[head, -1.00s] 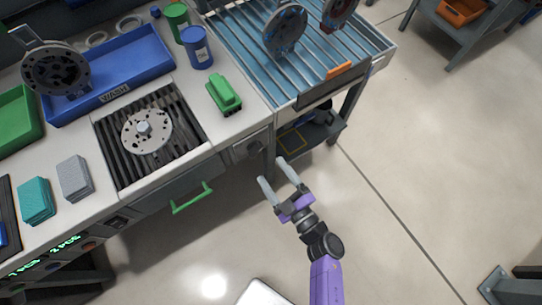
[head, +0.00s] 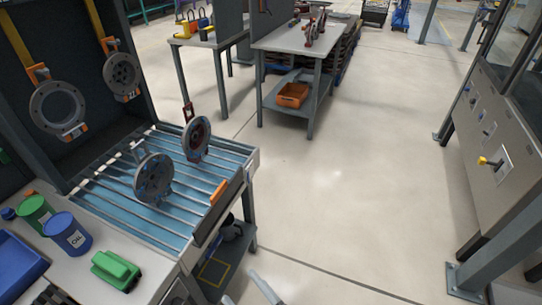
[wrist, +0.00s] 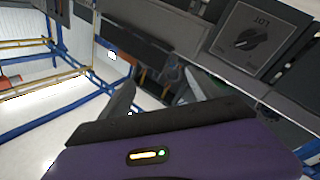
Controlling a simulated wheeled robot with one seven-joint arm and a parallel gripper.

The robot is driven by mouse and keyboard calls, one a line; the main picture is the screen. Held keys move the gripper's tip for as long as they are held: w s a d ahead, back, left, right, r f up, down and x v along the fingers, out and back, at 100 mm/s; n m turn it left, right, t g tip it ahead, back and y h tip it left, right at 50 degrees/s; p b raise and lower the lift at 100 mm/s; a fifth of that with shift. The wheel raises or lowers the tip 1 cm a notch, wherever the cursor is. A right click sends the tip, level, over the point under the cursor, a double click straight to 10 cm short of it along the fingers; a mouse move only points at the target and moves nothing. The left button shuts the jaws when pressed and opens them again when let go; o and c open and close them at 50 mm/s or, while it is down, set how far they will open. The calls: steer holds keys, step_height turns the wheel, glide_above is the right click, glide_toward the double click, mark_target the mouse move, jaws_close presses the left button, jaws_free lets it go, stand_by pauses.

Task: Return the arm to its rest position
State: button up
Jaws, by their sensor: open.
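My gripper (wrist: 158,98) is open in the wrist view, its two grey fingers spread with nothing between them. In the head view only the tips of my gripper (head: 247,291) show at the bottom edge, over the floor to the right of the workbench. The rest of my arm is out of the head view.
A slatted rack (head: 115,203) holds two upright discs, the nearer one (head: 153,178) grey. A green brush (head: 116,270) and a blue can (head: 68,234) stand on the bench. A grey machine (head: 500,140) is at the right. The floor (head: 350,180) between is clear.

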steer(key=s+d+r+m+t+h, duration=0.1)
steer(key=s+d+r+m+h, duration=0.3)
steer(key=d, duration=0.4)
steer(key=s+d+r+m+t+h, duration=0.2)
steer(key=s+d+r+m+h, duration=0.15)
steer(key=s+d+m, duration=0.35)
steer(key=s+d+r+m+g+h, duration=0.1)
steer(key=s+d+r+m+h, duration=0.1)
steer(key=s+d, duration=0.3)
steer(key=s+d+r+m+g+h, duration=0.1)
steer(key=s+d+r+g+h, duration=0.1)
steer(key=s+d+r, duration=0.3)
steer(key=shift+s+d+m+h, duration=0.4)
steer(key=shift+s+d+h, duration=0.3)
steer(key=shift+s, duration=1.2)
